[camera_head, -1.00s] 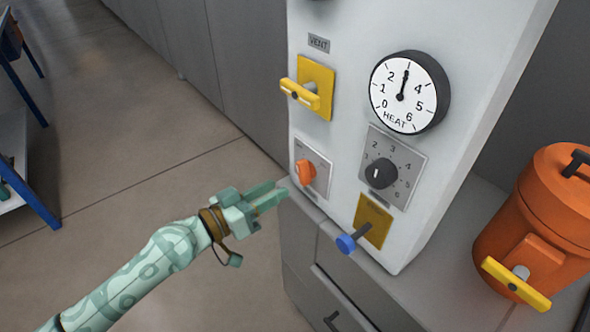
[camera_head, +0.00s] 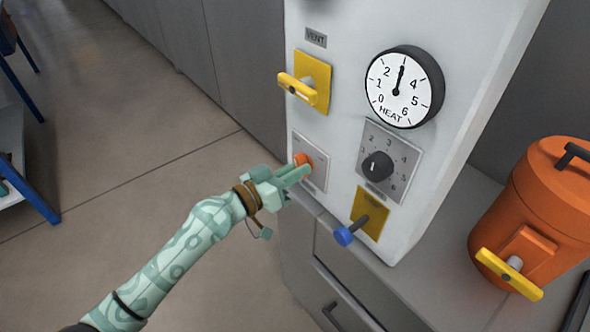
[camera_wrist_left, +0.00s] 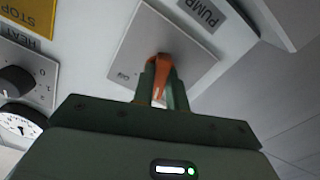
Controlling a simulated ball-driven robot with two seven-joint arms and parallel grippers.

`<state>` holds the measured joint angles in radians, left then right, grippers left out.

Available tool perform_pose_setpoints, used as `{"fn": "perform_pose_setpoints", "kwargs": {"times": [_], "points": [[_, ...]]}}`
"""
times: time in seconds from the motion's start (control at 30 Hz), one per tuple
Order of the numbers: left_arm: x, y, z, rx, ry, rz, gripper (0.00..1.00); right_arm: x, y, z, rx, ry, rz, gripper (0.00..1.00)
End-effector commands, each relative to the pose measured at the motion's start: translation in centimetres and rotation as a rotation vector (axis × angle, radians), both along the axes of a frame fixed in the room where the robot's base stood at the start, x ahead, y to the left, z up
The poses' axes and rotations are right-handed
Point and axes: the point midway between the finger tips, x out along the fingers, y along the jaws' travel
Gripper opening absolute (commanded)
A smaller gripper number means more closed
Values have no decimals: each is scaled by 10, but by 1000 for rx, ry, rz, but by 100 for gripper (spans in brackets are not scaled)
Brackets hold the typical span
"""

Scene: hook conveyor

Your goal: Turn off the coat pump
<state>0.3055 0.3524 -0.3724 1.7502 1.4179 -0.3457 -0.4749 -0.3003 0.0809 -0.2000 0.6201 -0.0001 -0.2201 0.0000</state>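The orange knob (camera_head: 303,160) sits on a small grey plate (camera_head: 320,172) low on the white cabinet front, partly hidden by my fingers. In the left wrist view this plate (camera_wrist_left: 190,55) is beside a label (camera_wrist_left: 203,13) reading PUMP. My left gripper (camera_head: 300,173) reaches in from the lower left, at the knob. In the left wrist view its two fingers (camera_wrist_left: 161,88) lie on either side of the orange knob (camera_wrist_left: 160,72), which fills the gap between them. The mark the knob points at cannot be read. My right gripper is not in view.
Close by are a black dial (camera_head: 377,167), a blue-tipped lever (camera_head: 345,236) on a yellow plate, a yellow VENT handle (camera_head: 298,88) and a HEAT gauge (camera_head: 402,87). An orange canister (camera_head: 540,205) stands at the right. Open floor (camera_head: 120,150) is at the left.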

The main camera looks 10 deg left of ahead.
Motion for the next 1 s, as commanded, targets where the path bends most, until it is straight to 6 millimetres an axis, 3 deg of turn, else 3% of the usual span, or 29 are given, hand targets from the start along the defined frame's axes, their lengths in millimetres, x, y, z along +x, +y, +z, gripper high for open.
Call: {"fn": "perform_pose_setpoints", "kwargs": {"times": [0.43, 0.77, 0.8, 0.83, 0.87, 1.0], "points": [[0, 0, 2, -324, 248, 1, 0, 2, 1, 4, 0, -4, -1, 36], [0, 0, 1, -353, 270, 1, 0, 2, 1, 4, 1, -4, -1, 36], [0, 0, 1, -353, 270, 1, 23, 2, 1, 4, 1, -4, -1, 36], [0, 0, 1, -352, 269, 1, 31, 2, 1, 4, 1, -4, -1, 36], [0, 0, 1, -352, 269, 1, 36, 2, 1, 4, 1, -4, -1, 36], [0, 0, 1, -351, 268, 1, 36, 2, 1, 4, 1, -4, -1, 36]]}}
